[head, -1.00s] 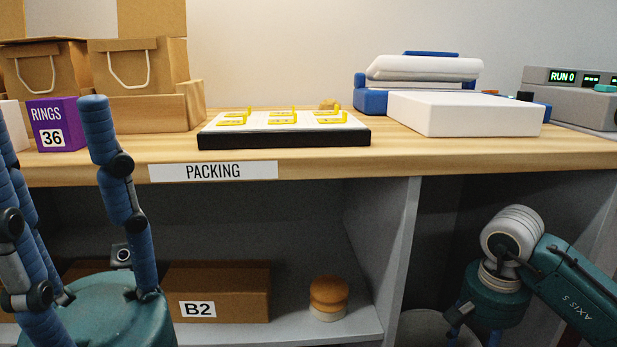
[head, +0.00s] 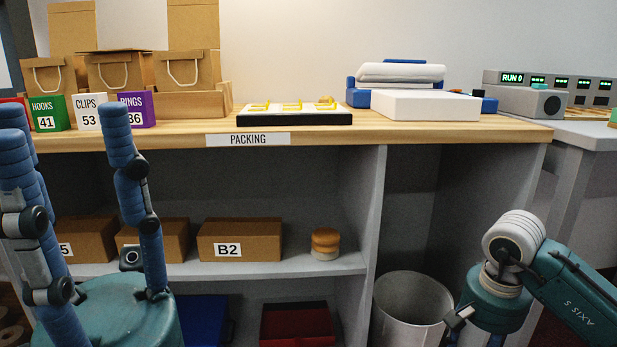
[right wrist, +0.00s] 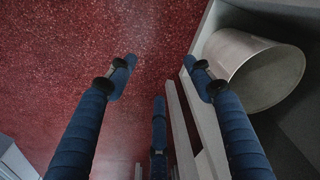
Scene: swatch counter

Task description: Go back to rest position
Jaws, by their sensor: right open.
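My left gripper (head: 68,116) stands at the left of the head view, its blue fingers pointing up from a teal palm. The fingers are spread apart with nothing between them. They appear in front of the packing counter (head: 400,131) and partly hide the boxes behind. My right arm (head: 570,290) is at the lower right of the head view, with its gripper mostly cut off by the bottom edge. In the right wrist view my right gripper (right wrist: 158,70) is open and empty above the red speckled floor (right wrist: 125,30).
A grey bin (head: 412,310) stands near my right arm; it also shows in the right wrist view (right wrist: 250,65). A black-edged tray (head: 290,120) with yellow pieces and a white box (head: 425,104) sit on the counter. A box marked B2 (head: 255,240) is on the shelf below.

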